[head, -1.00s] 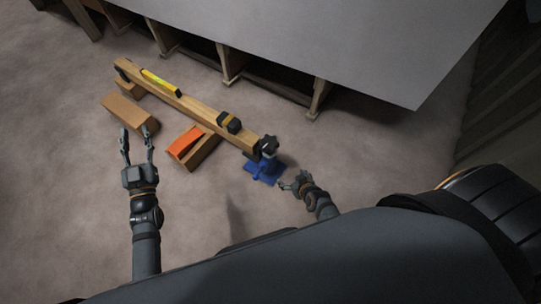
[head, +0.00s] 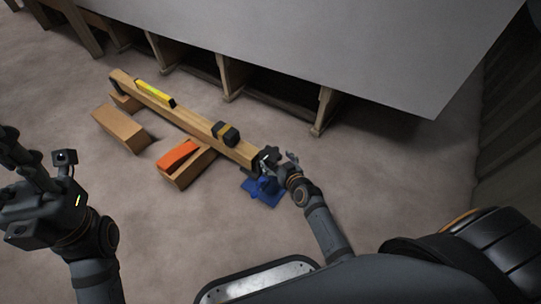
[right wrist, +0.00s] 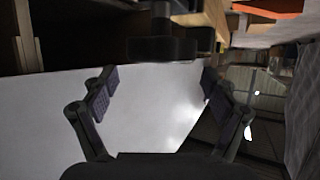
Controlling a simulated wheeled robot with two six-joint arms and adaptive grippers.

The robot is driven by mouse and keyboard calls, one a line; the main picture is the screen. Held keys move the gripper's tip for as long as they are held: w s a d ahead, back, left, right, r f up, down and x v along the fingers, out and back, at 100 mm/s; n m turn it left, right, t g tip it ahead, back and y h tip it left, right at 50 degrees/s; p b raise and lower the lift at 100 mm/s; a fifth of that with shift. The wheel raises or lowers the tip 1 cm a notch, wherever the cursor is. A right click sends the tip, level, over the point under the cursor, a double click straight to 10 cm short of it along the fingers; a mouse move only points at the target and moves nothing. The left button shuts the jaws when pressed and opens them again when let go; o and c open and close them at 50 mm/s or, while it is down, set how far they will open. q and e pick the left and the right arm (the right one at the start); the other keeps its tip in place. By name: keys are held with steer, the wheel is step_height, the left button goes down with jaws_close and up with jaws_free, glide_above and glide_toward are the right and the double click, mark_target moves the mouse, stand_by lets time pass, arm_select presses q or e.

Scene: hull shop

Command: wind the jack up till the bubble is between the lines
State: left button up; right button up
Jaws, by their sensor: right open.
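The blue jack (head: 262,190) stands on the floor under the right end of a long wooden beam (head: 190,118). A dark knobbed part (head: 268,155) sits at its top by the beam end. A yellow level (head: 155,93) lies on the beam's far left part; its bubble is too small to read. My right gripper (head: 281,163) is open beside the knobbed part. In the right wrist view the open fingers (right wrist: 158,90) are apart, with a dark part (right wrist: 162,48) beyond them. My left gripper (head: 40,165) is raised at the left, fingers apart and empty.
An orange wedge (head: 178,154) lies on a wooden block (head: 190,172) in front of the beam; another block (head: 120,128) lies left. A large grey panel on wooden supports (head: 325,112) stands behind. Floor in front is clear.

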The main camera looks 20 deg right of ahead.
mark_target(271, 155)
steer(key=b+x, duration=0.1)
steer(key=x, duration=0.4)
steer(key=shift+w+f, duration=0.1)
steer(key=shift+f, duration=0.1)
